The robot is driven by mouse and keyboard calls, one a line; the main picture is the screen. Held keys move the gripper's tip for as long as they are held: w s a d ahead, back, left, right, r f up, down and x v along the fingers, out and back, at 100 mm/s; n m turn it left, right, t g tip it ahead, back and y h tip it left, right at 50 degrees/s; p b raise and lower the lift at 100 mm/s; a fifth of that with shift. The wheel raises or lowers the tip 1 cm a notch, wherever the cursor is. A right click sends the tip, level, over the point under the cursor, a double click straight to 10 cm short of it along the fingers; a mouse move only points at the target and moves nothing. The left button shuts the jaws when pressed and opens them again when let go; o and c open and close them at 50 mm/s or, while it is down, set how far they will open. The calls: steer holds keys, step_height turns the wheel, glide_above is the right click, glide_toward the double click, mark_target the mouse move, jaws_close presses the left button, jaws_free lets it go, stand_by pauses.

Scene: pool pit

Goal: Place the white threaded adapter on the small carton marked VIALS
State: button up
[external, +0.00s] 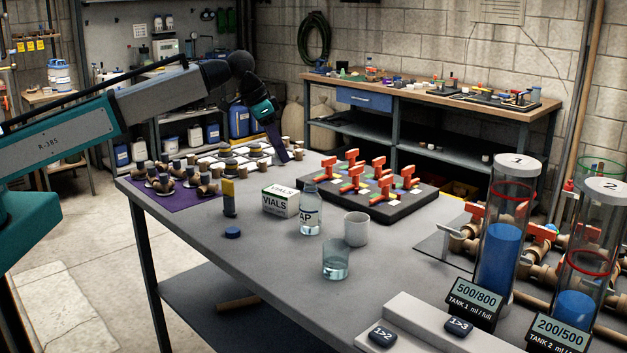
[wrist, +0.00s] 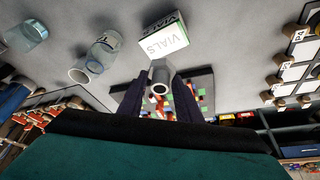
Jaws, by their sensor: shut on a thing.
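The white threaded adapter (wrist: 162,73) shows in the wrist view as a pale tube with a round dark opening. It sits between the two dark fingers of my gripper (wrist: 158,95), which is shut on it. In the external view my gripper (external: 284,157) points down above the table's far part, behind the carton; the adapter cannot be made out there. The small white carton marked VIALS (external: 280,202) stands upright on the table with a green-edged top that looks bare. It also shows in the wrist view (wrist: 163,36), just beyond the adapter and apart from it in the external view.
A bottle (external: 310,212), a white cup (external: 356,229) and a glass (external: 336,260) stand close to the carton. A black board with red-handled valves (external: 371,190) lies behind right.

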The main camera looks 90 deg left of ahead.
mark_target(277, 157)
steer(key=shift+f+p, duration=0.35)
steer(key=shift+f, duration=1.6)
steer(key=shift+f+p, duration=0.45)
steer(key=shift+f, duration=1.45)
steer(key=shift+f, duration=0.1)
steer(key=o, duration=1)
steer(key=shift+o, duration=0.2)
steer(key=b+v, duration=0.2)
steer(key=v, duration=1)
steer(key=shift+s, duration=0.1)
